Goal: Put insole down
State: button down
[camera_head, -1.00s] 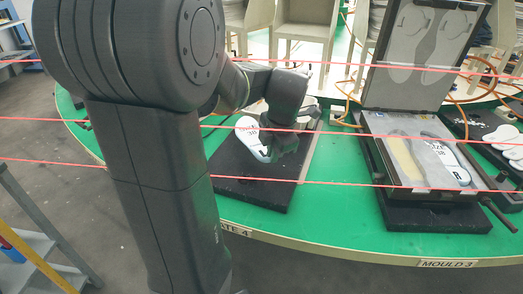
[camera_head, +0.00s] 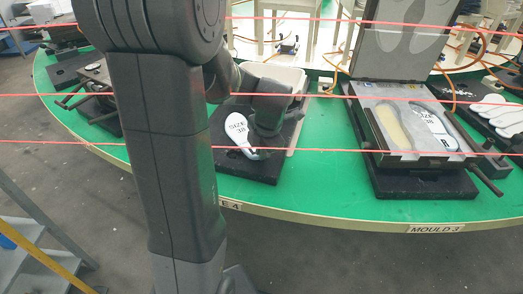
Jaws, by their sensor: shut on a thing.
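A white insole (camera_head: 238,132) with "SIZE 38" printed on it is over the black plate (camera_head: 262,173) on the green carousel table. My gripper (camera_head: 258,150) is shut on the insole near its lower right end. The fingertips are small and partly hidden by the wrist. I cannot tell whether the insole touches the plate. A second insole (camera_head: 434,130) marked with a size lies in the right cavity of the open mould (camera_head: 380,92) at the right; the left cavity (camera_head: 393,127) is yellowish.
Red lines cross the view in front of the table. Green table (camera_head: 325,185) is clear between plate and mould. More white insoles (camera_head: 497,112) lie at the far right. A pale tray (camera_head: 285,80) stands behind my gripper. Steps (camera_head: 40,245) stand lower left.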

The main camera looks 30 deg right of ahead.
jog(key=c, duration=1.5)
grip_release()
jog(key=shift+c, duration=0.2)
jog(key=p+v, duration=0.2)
jog(key=v, duration=1)
